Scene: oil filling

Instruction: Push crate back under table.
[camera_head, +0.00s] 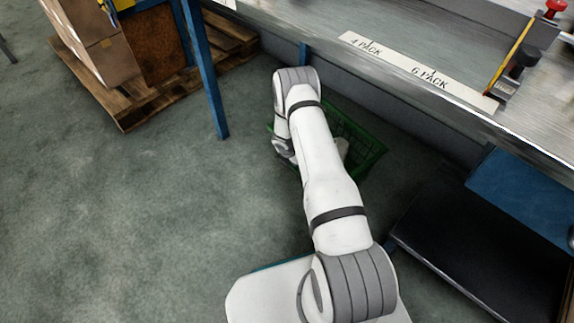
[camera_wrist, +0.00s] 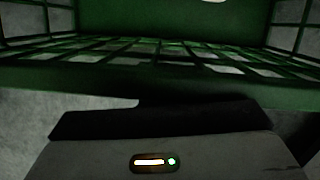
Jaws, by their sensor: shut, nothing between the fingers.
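The green crate (camera_head: 368,150) is on the floor at the front edge of the metal table (camera_head: 440,62), partly hidden behind my arm in the head view. Its near wall and grid fill the upper part of the wrist view (camera_wrist: 150,78). My gripper (camera_wrist: 165,115) is shut and empty, close against the crate's near side. I cannot tell whether it touches the crate. In the head view my gripper is mostly hidden at the crate's left end.
A pale item (camera_head: 342,147) shows inside the crate. A blue table leg (camera_head: 208,80) stands to the left, with a wooden pallet (camera_head: 125,112) and cardboard boxes (camera_head: 100,45) beyond. A dark low platform (camera_head: 480,250) is at right. The floor at left is clear.

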